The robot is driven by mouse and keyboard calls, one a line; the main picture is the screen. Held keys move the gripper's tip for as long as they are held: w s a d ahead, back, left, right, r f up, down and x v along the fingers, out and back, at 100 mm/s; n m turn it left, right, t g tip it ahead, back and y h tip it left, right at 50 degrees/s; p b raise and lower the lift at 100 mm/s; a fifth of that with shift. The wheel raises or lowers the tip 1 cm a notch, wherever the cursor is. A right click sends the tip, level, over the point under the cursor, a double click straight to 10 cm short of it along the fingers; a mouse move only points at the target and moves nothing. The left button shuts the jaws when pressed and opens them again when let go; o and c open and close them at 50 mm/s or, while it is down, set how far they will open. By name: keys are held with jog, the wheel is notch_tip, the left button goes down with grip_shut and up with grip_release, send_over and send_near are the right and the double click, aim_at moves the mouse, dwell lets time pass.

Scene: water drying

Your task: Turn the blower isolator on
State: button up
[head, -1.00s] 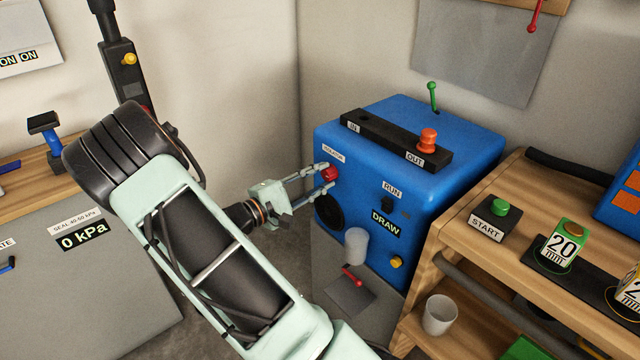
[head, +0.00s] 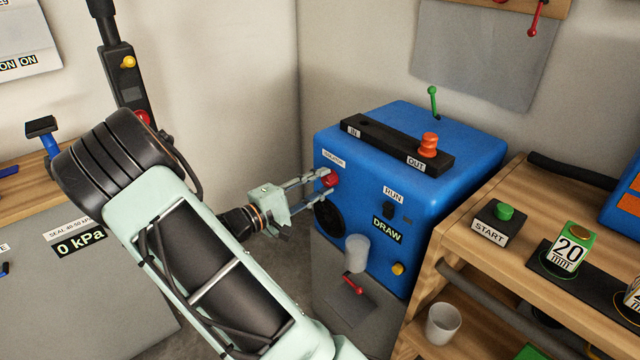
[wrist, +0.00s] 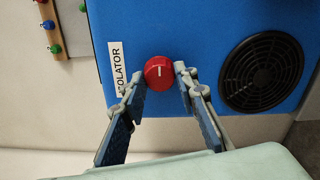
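The blower isolator is a round red knob (wrist: 158,72) on the side of the blue machine (wrist: 200,25), next to an ISOLATOR label (wrist: 119,69). A pale line on its face runs upright in the wrist view. The knob also shows in the head view (head: 331,179). My gripper (wrist: 164,84) is open. Its two fingers point at the knob, one on each side, with the tips close to it and gaps visible in the wrist view. In the head view my gripper (head: 325,182) is just left of the knob, holding nothing.
A black round vent (wrist: 262,72) lies right of the knob in the wrist view. A black bar with an orange knob (head: 429,146) tops the machine. A wooden bench (head: 470,245) is close on the right.

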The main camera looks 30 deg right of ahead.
jog(key=o, duration=0.4)
jog(key=shift+c, duration=0.2)
jog(key=s+a, duration=0.1)
jog(key=a, duration=1.1)
jog(key=shift+s, duration=0.3)
